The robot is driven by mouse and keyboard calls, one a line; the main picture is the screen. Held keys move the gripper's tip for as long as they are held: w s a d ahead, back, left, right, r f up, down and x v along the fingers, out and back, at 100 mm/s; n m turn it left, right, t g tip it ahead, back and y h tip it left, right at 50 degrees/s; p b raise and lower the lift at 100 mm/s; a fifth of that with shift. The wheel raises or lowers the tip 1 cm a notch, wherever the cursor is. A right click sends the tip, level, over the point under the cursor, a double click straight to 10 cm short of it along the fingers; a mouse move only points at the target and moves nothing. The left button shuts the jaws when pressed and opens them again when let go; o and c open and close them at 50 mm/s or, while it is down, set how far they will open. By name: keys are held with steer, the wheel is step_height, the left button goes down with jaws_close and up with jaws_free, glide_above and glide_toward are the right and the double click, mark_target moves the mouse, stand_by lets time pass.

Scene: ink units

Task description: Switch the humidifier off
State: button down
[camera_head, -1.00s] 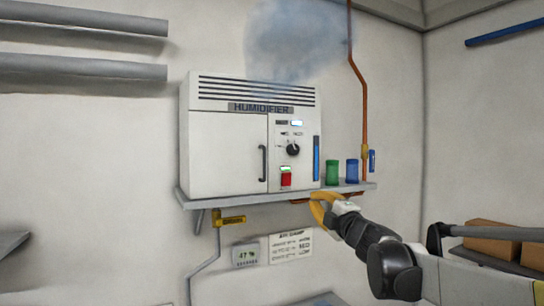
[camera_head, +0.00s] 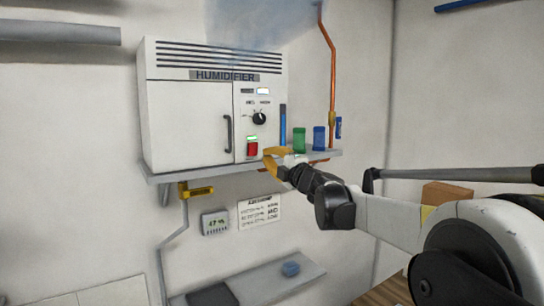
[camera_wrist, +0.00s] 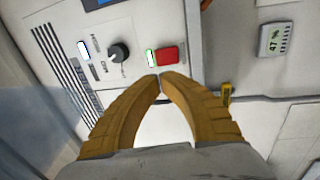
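The humidifier (camera_head: 190,115) is a white box on a wall shelf, with bluish mist above it. On its right panel are a black knob (camera_head: 259,118) and a red switch (camera_head: 252,149) with a lit green strip above it. The wrist view shows the red switch (camera_wrist: 166,54), its green light and the knob (camera_wrist: 119,53). My gripper (camera_head: 268,158) is at the shelf's front edge, just right of and below the switch. In the wrist view its yellow fingertips (camera_wrist: 160,78) meet with nothing seen between them, just short of the switch.
A green jar (camera_head: 299,139) and a blue jar (camera_head: 319,138) stand on the shelf (camera_head: 170,174) right of the humidifier. A yellow-handled valve (camera_head: 198,190), a 47 % display (camera_head: 215,223) and a paper notice (camera_head: 259,212) are below. A copper pipe (camera_head: 331,70) runs up the wall.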

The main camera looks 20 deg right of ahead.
mark_target(251, 145)
steer(key=p+x, duration=0.2)
steer(key=x, duration=0.7)
steer(key=shift+w, duration=0.15)
